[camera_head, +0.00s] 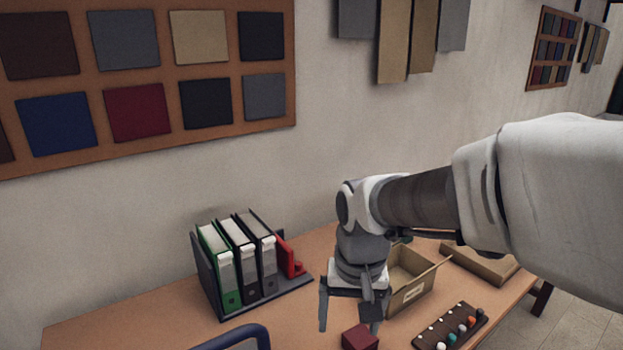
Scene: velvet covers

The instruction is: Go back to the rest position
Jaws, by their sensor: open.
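My gripper (348,312) points down over the table (165,312), in the lower middle of the head view. Its two fingers are apart and nothing shows between them. A dark red block (360,338) is just below and near the right finger. I cannot tell whether they touch. My arm reaches in from the right and hides part of the table and the wall behind it.
A file rack (210,285) with several binders and a red item (288,258) stands left of my gripper. An open cardboard box (412,292) is close on the right. A dark tray with small coloured pieces (425,338) lies at front right. A blue curved bar (240,338) is at front left.

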